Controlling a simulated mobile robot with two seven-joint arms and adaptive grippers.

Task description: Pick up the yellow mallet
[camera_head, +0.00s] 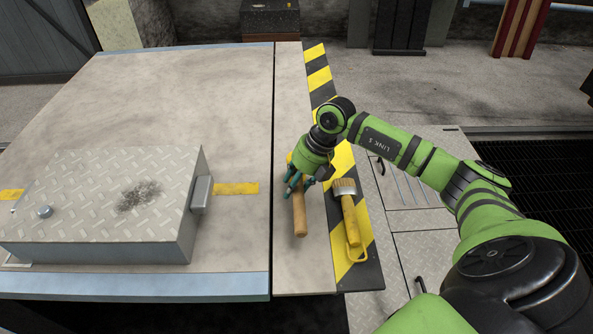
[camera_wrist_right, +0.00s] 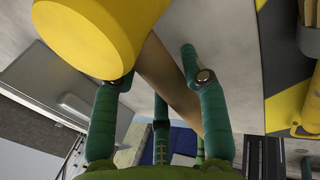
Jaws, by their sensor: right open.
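The yellow mallet lies on the narrow light strip of the table. Its wooden handle (camera_head: 300,216) points toward me in the head view; its head is mostly hidden behind my right gripper (camera_head: 297,181). In the right wrist view the yellow mallet head (camera_wrist_right: 92,32) is large at the upper left, close to the left finger. The wooden handle there runs between the two spread green fingers (camera_wrist_right: 157,64). The gripper is open around the handle; I cannot tell whether a finger touches it. My left gripper is not in view.
A brush (camera_head: 350,212) with a yellow handle lies just right of the mallet, by the black-and-yellow striped edge (camera_head: 372,272). A metal tread-plate box (camera_head: 110,210) stands on the left of the table. Bare tabletop (camera_head: 180,90) lies behind it.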

